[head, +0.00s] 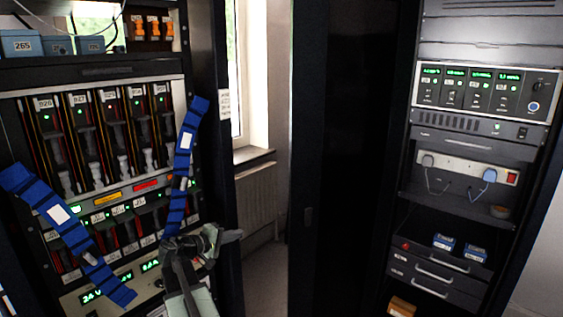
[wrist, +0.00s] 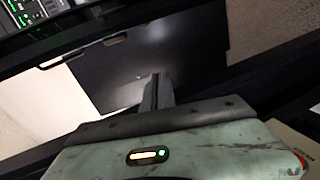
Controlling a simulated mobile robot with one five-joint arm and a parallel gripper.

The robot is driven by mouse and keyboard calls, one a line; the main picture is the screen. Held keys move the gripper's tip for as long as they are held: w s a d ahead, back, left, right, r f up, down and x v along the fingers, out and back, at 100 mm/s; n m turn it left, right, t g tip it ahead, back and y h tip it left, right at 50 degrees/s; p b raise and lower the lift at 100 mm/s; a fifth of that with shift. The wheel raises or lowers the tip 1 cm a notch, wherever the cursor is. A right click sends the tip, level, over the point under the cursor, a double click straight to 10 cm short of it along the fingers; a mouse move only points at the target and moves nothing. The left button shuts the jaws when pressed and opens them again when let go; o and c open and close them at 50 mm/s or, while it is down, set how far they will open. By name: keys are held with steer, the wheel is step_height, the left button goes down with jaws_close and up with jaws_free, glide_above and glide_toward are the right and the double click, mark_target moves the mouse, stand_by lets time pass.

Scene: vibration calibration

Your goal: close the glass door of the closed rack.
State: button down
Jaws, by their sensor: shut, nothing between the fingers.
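A tall dark door panel (head: 345,150) stands at the left side of the right-hand rack (head: 470,140). It appears to be the glass door, swung open, as the rack's shelves and instruments show uncovered. In the wrist view my gripper (wrist: 156,92) is shut and empty. A dark flat panel (wrist: 150,60) lies beyond it; I cannot tell if it is the door.
The left rack (head: 100,70) holds modules with lit displays, and blue straps (head: 188,145) hang across its front. A window (head: 240,75) and a radiator (head: 256,205) are between the racks. A narrow strip of floor (head: 266,280) is clear there.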

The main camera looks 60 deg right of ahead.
steer(key=s+d+r+g+h+p, duration=0.1)
steer(key=s+d+r, duration=0.2)
steer(key=r, duration=0.3)
steer(key=s+d+r+g+h+p, duration=0.1)
steer(key=s+d+r+p, duration=0.1)
steer(key=d+r, duration=0.3)
steer(key=s+d, duration=0.5)
steer(key=s, duration=0.1)
steer(key=shift+s+d+r+b, duration=0.25)
steer(key=shift+s+b, duration=0.05)
